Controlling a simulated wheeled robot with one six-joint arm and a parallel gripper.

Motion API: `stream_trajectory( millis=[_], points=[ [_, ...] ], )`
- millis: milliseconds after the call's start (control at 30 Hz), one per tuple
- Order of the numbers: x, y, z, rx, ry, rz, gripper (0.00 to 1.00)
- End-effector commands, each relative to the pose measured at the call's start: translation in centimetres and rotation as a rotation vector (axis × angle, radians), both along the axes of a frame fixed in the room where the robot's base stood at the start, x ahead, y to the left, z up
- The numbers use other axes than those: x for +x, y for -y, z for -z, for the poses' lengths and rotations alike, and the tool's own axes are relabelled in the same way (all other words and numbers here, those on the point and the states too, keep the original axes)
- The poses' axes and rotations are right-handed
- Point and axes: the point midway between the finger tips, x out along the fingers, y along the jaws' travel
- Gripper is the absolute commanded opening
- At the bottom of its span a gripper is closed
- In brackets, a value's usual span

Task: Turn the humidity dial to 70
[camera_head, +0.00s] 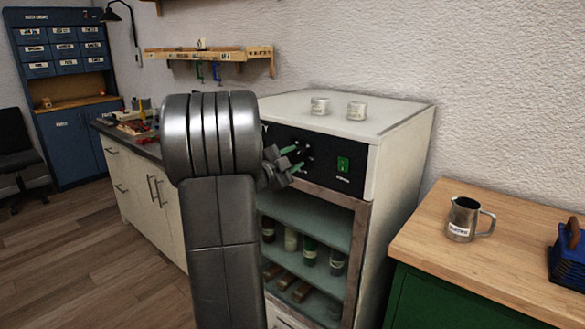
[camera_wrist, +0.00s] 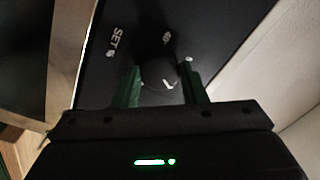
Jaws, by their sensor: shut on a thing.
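The humidity dial (camera_wrist: 160,74) is a dark round knob with a pale mark on its face. It sits on the black front panel (camera_head: 322,165) of the white cabinet. My gripper (camera_wrist: 161,86) has its two green fingers on either side of the dial, shut on it. In the head view my gripper (camera_head: 294,158) reaches the panel from the left, and the dial is mostly hidden behind it. The wrist view shows the word SET and small white marks beside the dial; I cannot read the dial's setting.
A green switch (camera_head: 343,164) is on the panel right of my gripper. Bottles (camera_head: 310,250) stand on the open shelf below. A metal jug (camera_head: 463,218) is on the wooden bench at right.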

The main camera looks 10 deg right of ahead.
Motion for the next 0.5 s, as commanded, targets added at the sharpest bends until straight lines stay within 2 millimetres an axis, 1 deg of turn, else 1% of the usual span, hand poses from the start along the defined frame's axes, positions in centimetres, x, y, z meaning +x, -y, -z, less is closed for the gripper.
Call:
stream_trajectory(
  millis=[33,500],
  points=[
    [0.0,-0.02,0.48,0.027,0.035,0.0,0.15],
    [0.04,-0.05,0.41,0.301,0.386,0.0,0.15]
  ],
)
